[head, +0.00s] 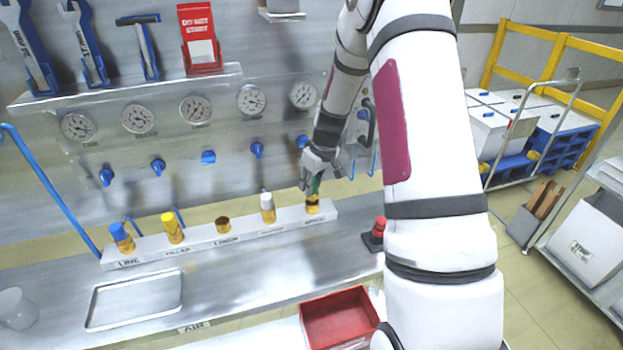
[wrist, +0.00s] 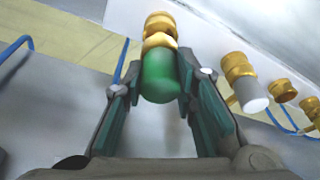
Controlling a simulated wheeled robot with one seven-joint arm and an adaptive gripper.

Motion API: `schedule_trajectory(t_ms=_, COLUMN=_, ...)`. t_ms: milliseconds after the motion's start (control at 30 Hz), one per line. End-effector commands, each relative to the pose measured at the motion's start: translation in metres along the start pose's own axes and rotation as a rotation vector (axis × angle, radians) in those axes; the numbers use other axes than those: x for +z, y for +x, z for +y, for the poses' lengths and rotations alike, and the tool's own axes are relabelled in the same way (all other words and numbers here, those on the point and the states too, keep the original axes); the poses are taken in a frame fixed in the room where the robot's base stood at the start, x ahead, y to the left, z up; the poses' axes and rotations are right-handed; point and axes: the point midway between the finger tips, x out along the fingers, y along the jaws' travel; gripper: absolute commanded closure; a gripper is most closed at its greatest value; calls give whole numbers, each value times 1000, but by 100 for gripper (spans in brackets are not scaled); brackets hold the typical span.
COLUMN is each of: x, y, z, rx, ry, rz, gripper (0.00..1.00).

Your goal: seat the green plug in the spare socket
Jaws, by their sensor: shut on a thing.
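The green plug (wrist: 160,76) is held between the two fingers of my gripper (wrist: 158,90) in the wrist view. In the head view the green plug (head: 316,187) shows as a small patch under my gripper (head: 313,183). The rightmost socket (head: 312,206) on the white rail is directly below it. In the wrist view, stacked brass parts (wrist: 160,30) lie in line with the plug's far end. The plug looks lined up with the socket. I cannot tell how deep it sits. The socket's label is too small to read.
The white rail (head: 150,250) also carries a blue plug (head: 121,238), a yellow plug (head: 172,227), an empty brass socket (head: 223,225) and a white plug (head: 267,207). A red tray (head: 340,317) and a metal tray (head: 135,300) lie in front. Blue valves line the panel behind.

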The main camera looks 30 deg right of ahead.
Motion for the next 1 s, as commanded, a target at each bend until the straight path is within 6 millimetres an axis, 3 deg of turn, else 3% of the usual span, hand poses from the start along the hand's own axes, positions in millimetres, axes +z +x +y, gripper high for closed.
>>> schedule_trajectory(t_ms=1000, x=3, y=9, z=0, rx=0, ry=0, rz=0, gripper=100)
